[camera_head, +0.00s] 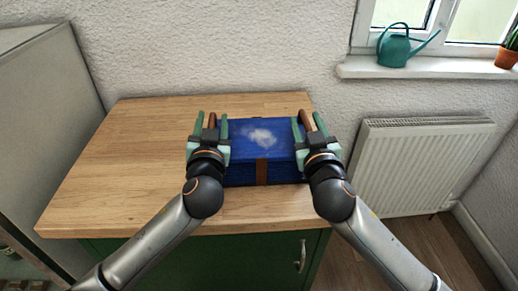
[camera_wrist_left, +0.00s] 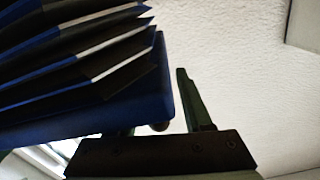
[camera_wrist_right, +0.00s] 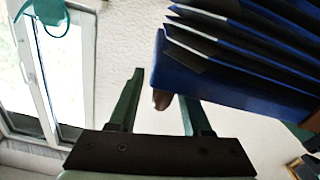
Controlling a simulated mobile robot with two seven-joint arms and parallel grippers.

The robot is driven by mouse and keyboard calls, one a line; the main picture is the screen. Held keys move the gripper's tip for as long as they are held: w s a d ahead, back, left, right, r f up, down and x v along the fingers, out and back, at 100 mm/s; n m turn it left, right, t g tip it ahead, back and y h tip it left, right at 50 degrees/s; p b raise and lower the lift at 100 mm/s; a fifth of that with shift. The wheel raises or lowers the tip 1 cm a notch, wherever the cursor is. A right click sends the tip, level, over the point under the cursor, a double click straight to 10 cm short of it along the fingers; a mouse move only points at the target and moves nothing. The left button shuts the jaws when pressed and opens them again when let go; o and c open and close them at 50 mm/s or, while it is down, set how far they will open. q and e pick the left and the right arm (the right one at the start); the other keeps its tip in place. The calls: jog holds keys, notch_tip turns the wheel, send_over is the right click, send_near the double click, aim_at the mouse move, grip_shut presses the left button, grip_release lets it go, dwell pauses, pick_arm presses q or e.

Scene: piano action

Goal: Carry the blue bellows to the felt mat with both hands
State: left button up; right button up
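The blue bellows (camera_head: 262,142) is a box with a pale cloudy patch on top and a brown strap in front. It appears to rest on the wooden worktop. Its folds show in the left wrist view (camera_wrist_left: 70,60) and the right wrist view (camera_wrist_right: 240,50). My left gripper (camera_head: 211,122) is at its left end, fingers apart on either side of a brown handle. My right gripper (camera_head: 309,124) is likewise open around the brown handle at its right end. In both wrist views, gaps show beside the handle ends. I cannot make out a felt mat.
The worktop (camera_head: 125,160) is bare to the left of the bellows. It tops a green cabinet (camera_head: 270,255). A grey cabinet (camera_head: 45,110) stands at the left. A radiator (camera_head: 415,165) is at the right, below a sill with a teal watering can (camera_head: 396,48) and a potted plant (camera_head: 508,55).

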pick_arm(q)
grip_shut()
pick_arm(e)
grip_shut()
jog(key=shift+d, duration=0.15)
dwell(0.7)
pick_arm(q)
jog(key=shift+a, duration=0.1)
pick_arm(e)
jog(key=shift+r, duration=0.1)
